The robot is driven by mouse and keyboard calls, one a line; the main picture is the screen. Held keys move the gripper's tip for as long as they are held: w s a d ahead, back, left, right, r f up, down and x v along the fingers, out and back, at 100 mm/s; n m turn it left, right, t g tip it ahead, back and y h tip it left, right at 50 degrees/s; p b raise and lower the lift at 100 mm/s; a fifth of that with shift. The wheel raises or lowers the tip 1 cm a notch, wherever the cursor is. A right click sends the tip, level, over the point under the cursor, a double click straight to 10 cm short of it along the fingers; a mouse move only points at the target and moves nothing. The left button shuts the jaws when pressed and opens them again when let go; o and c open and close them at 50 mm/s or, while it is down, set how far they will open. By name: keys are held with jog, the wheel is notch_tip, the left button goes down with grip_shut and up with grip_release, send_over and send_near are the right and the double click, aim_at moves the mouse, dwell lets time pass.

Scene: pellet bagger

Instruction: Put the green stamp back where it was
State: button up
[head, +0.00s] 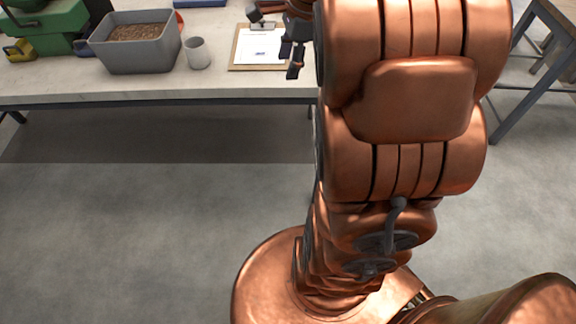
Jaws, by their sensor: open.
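I cannot make out a green stamp in the head view. A clipboard (235,55) with a white printed sheet (262,47) lies on the bench. My gripper (291,60) is open at the clipboard's right side, with its dark fingers pointing down. I see nothing between the fingers. I cannot tell whether they touch the clipboard. A small dark object (257,13) shows at the clipboard's top edge, and I cannot tell what it is. My copper arm hides the bench to the right of the gripper.
A grey bin (140,58) of brown pellets and a grey cup (197,53) stand left of the clipboard. A green machine (45,35) stands at the far left, with a yellow item (19,50) beside it. The bench front edge (150,98) is clear.

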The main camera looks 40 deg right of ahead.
jog(key=s+a+f+n+g, duration=0.2)
jog(key=s+a+f+n, duration=0.1)
jog(key=s+a+n, duration=0.5)
jog(key=s+a+f+n+g+h, duration=0.1)
jog(key=s+a+f+n, duration=0.2)
jog(key=s+a+n, duration=0.6)
jog(key=s+n, duration=0.5)
jog(key=shift+f+g+h, duration=0.15)
jog(key=shift+g+h, duration=0.15)
jog(key=shift+g, duration=0.1)
notch_tip(320, 180, up, 5)
jog(key=p, duration=0.5)
